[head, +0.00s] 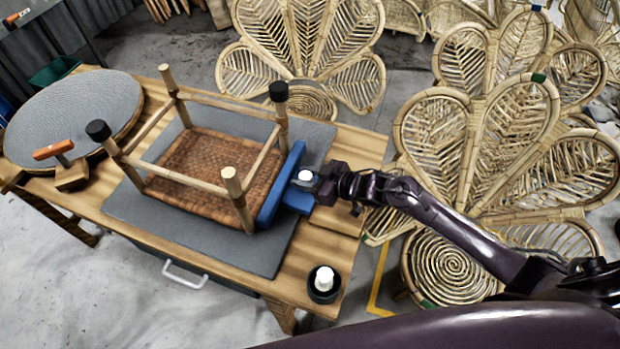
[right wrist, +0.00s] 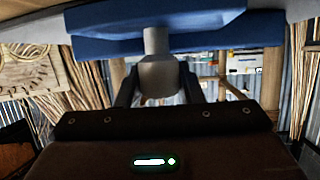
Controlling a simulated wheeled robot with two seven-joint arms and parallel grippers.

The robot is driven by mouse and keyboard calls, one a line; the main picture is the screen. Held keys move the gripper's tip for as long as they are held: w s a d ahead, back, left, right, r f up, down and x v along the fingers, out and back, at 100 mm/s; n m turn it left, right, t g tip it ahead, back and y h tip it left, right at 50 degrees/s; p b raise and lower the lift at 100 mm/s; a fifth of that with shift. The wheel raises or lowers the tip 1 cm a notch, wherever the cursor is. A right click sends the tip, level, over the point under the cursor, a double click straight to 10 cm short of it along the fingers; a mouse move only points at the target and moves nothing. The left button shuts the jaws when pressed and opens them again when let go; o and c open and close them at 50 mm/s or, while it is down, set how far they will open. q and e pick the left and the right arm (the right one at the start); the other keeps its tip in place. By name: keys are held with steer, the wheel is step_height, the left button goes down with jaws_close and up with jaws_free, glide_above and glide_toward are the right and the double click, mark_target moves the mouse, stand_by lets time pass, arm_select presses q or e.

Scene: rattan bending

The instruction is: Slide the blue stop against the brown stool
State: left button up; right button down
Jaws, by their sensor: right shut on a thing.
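The brown stool (head: 215,175) lies upside down on a grey mat, its woven seat down and its legs up. Two of its legs carry black caps and two show bare wooden ends. The blue stop (head: 284,186) stands along the stool's right side, touching it or very close; I cannot tell which. A pale knob (head: 305,175) sits on the stop's right part. My right gripper (head: 312,182) is shut on this knob. In the right wrist view the knob (right wrist: 159,75) is between the fingers, with the blue stop (right wrist: 190,45) beyond. My left gripper is out of view.
The wooden table (head: 350,150) bears the grey mat (head: 250,255). A round grey turntable (head: 70,115) with an orange-handled tool (head: 65,165) is at the left. A black cup with a white piece (head: 323,285) stands at the front right corner. Rattan chairs (head: 490,150) stand behind and right.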

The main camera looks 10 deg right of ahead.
steer(key=c, duration=1.4)
jaws_free()
steer(key=shift+a, duration=0.1)
steer(key=o, duration=0.4)
steer(key=shift+o, duration=0.2)
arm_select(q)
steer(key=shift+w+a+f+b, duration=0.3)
arm_select(e)
steer(key=shift+v, duration=3.9)
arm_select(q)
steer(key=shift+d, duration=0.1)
